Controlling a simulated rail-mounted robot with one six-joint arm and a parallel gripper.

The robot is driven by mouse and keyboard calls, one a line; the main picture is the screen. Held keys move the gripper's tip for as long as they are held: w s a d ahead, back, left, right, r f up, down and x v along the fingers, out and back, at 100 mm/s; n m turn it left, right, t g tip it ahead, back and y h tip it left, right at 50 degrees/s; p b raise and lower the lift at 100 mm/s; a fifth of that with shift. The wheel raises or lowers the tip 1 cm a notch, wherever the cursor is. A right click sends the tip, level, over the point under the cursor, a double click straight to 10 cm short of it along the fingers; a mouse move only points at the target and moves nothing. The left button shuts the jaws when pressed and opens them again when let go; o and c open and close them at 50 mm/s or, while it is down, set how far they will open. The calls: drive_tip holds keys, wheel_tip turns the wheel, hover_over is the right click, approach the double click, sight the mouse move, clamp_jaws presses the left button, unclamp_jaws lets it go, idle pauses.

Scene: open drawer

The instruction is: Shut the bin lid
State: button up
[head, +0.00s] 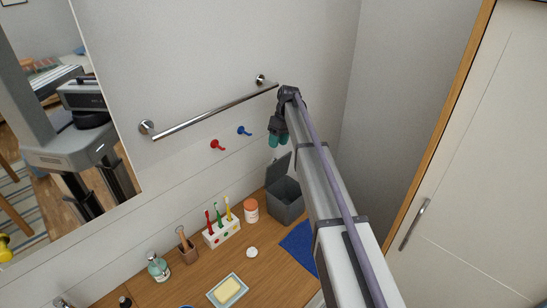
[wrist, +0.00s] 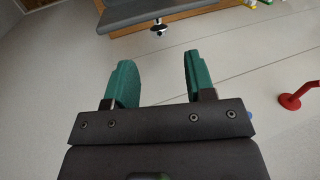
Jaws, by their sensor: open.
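The grey bin (head: 287,203) stands on the wooden counter near the wall. Its lid (head: 279,167) is open, tilted up at the wall side. In the wrist view the grey panel at the top (wrist: 150,14) looks like the lid, with a small dark and white knob (wrist: 158,29) below its edge. My gripper (head: 278,141) hangs close to the wall above the lid, its green fingertips apart from it. In the wrist view my gripper (wrist: 156,65) has its fingers spread with nothing between them. Part of the bin is hidden behind my arm.
A towel rail (head: 215,110) and red (head: 217,145) and blue (head: 244,131) hooks are on the wall near my gripper. An orange jar (head: 251,211), toothbrush holder (head: 222,233) and blue cloth (head: 300,248) are near the bin. A cabinet door stands right.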

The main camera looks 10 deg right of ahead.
sight(275, 168)
drive_tip(key=b+x, duration=0.5)
drive_tip(key=x, duration=0.2)
drive_tip(key=shift+f+b, duration=0.1)
drive_tip(key=shift+b, duration=0.3)
drive_tip(key=shift+r, duration=0.25)
drive_tip(key=shift+c, duration=0.4)
clamp_jaws()
